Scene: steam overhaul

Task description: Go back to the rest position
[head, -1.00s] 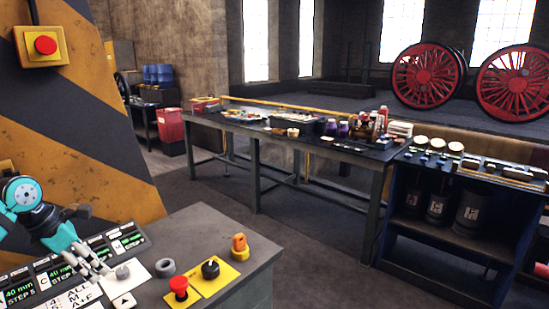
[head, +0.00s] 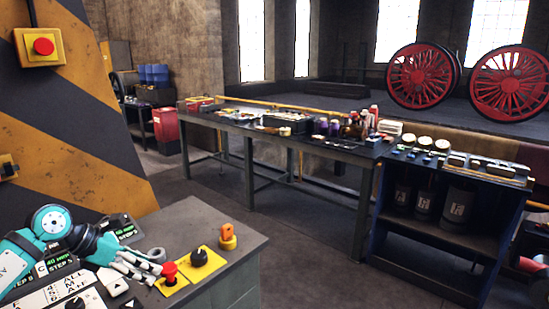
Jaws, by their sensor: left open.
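My left gripper (head: 148,266) shows at the lower left of the head view, over the control console (head: 222,215). Its arm comes in from the left edge, and its fingers point right. It is open, with nothing seen between its fingers. The fingertips appear close to the red mushroom button (head: 170,272) on its yellow plate; whether they touch it I cannot tell. A black knob (head: 199,257) and an orange switch (head: 227,235) are further right on the console. My right gripper is not in view.
A yellow-and-black striped panel (head: 75,130) with a red button (head: 43,47) rises at the left. A long workbench (head: 345,153) full of parts and a blue shelf unit (head: 455,230) stand across the room. Red wheels (head: 420,77) are at the back. The floor between is clear.

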